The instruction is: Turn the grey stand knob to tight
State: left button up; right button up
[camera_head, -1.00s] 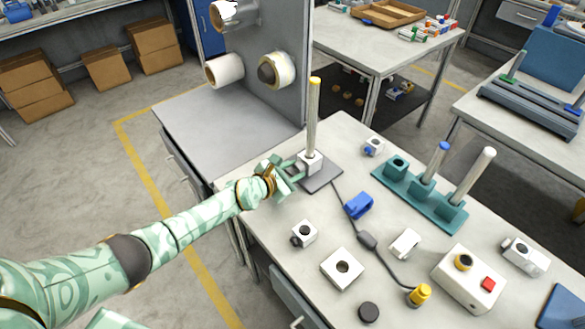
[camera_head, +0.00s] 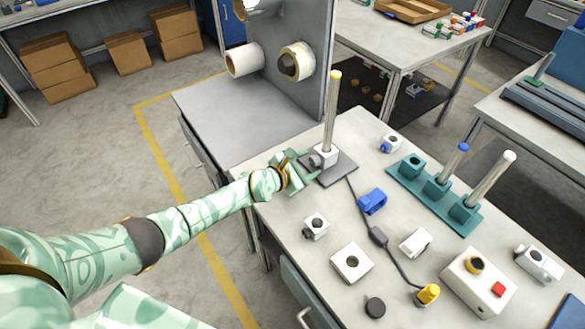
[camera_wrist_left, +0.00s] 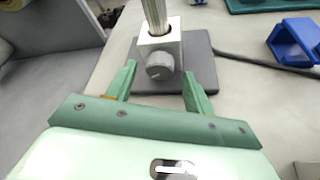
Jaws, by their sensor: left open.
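The stand is a dark grey base plate (camera_head: 338,172) with an upright metal rod (camera_head: 331,112) that has a yellow tip. A white block (camera_head: 327,153) sits low on the rod. The round grey knob (camera_wrist_left: 159,66) on its near face shows in the left wrist view. My left gripper (camera_head: 311,166) is open at the stand; in the left wrist view its two green fingers (camera_wrist_left: 158,85) point at the block, one on each side of the knob and apart from it. My right gripper is not in view.
Right of the stand are a blue clip (camera_head: 372,201), a teal holder (camera_head: 410,187) with rods, and a cable with a dark inline box (camera_head: 378,237). White blocks (camera_head: 351,263) and a control box (camera_head: 478,281) with a red button lie nearer. A grey panel with rolls (camera_head: 297,62) stands behind.

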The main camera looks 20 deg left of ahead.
pick_arm(q)
jog(key=p+v, duration=0.1)
jog(key=v, duration=0.1)
jog(key=p+v, duration=0.1)
jog(key=v, duration=0.1)
jog(key=p+v, duration=0.2)
jog(key=shift+s+a+r, duration=0.15)
jog(key=shift+s+r, duration=0.05)
jog(key=shift+r, duration=0.25)
jog(key=p+v, duration=0.3)
jog(key=v, duration=0.6)
jog(key=shift+f, duration=0.35)
